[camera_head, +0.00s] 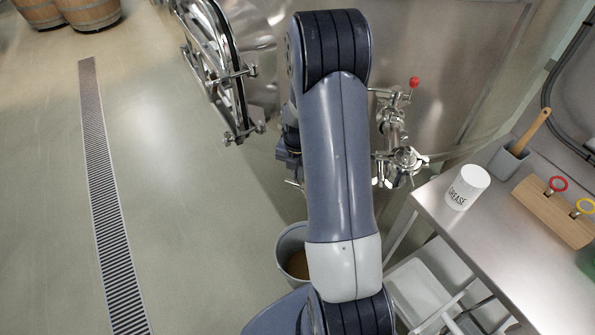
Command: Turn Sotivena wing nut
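No label reading Sotivena is legible, so I cannot tell which wing nut bears that name. A steel vat (450,60) fills the upper right. Its round door (222,65) stands at the upper left of my arm, with clamp fittings (240,72) and (245,133) that look like wing nuts or handles. A cluster of steel valve fittings (400,160) sits right of my arm, with a red-knobbed lever (414,82) above. My arm runs up the middle and hides part of the vat. My gripper's fingers are hidden behind the arm.
A steel table (480,235) at right holds a grease tub (467,187), a grey holder (509,160) and a wooden block (553,210) with coloured rings. A bucket (290,240) stands beside my arm. Barrels (90,12) stand far left; the floor around the drain (105,210) is clear.

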